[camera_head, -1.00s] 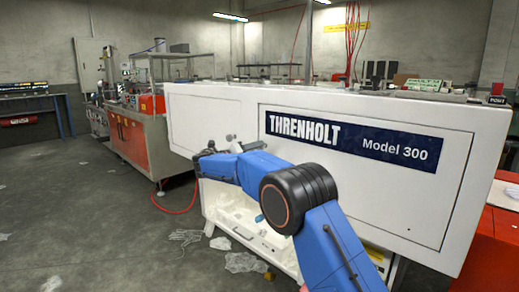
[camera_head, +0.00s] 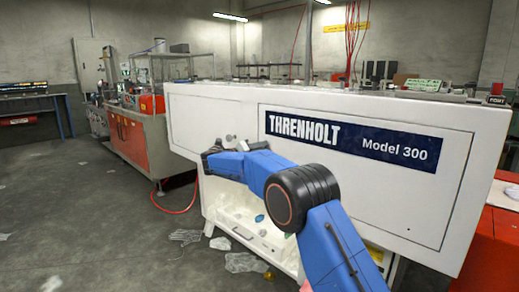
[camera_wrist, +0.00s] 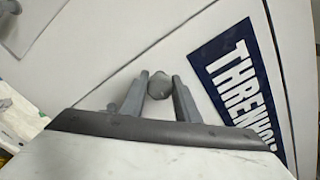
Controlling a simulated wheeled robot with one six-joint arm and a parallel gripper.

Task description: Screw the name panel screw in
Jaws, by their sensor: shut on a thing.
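The name panel screw looks like a grey rounded knob (camera_wrist: 160,85) in the wrist view, in front of the white machine panel. My gripper (camera_wrist: 160,80) has one finger on each side of the knob and is shut on it. The fingers partly cover its sides, and its shank is hidden. In the head view my gripper (camera_head: 213,147) is at the white front, left of the THRENHOLT name plate (camera_head: 350,142). The screw cannot be made out clearly there. The plate also shows at the right of the wrist view (camera_wrist: 235,85).
Below the white front is an open bay (camera_head: 245,228) with loose items. A red hose (camera_head: 178,211) and crumpled film (camera_head: 245,263) lie on the floor. The floor at left is mostly clear.

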